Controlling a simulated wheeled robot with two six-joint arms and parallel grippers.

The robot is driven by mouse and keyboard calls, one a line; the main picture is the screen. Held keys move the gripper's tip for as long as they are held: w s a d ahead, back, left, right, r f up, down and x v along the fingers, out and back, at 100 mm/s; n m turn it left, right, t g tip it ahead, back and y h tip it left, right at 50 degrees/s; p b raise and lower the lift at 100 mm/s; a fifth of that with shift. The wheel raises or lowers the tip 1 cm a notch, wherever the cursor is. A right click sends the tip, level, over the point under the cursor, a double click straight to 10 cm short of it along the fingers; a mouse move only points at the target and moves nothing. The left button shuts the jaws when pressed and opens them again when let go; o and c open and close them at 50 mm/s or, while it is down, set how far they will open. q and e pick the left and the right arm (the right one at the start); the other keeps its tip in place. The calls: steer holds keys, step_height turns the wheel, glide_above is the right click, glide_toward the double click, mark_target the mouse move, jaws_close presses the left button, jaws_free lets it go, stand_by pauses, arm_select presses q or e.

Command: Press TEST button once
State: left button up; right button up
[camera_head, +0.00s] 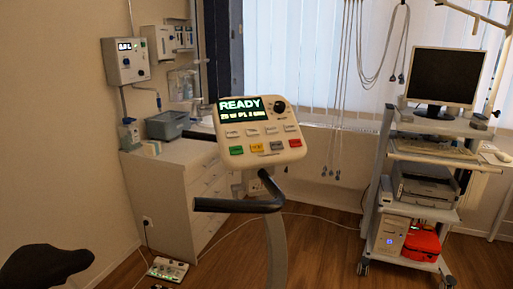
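A cream control console (258,131) stands upright on a grey post in the middle of the head view. Its dark screen (241,109) shows "READY" in pale letters above a smaller green line. A black knob (280,107) is right of the screen. Below are a row of white buttons (252,131) and a lower row with a green button (236,150), a yellow button (257,148), a grey button (277,145) and a red button (295,142). The button labels are too small to read, so I cannot tell which is TEST. Neither gripper is in view.
Black handlebars (235,206) stick out below the console. A dark saddle (42,266) is at the lower left. A white cabinet (180,180) stands behind. A cart (420,213) with a monitor (443,77) stands right. A small panel (167,269) and cables lie on the floor.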

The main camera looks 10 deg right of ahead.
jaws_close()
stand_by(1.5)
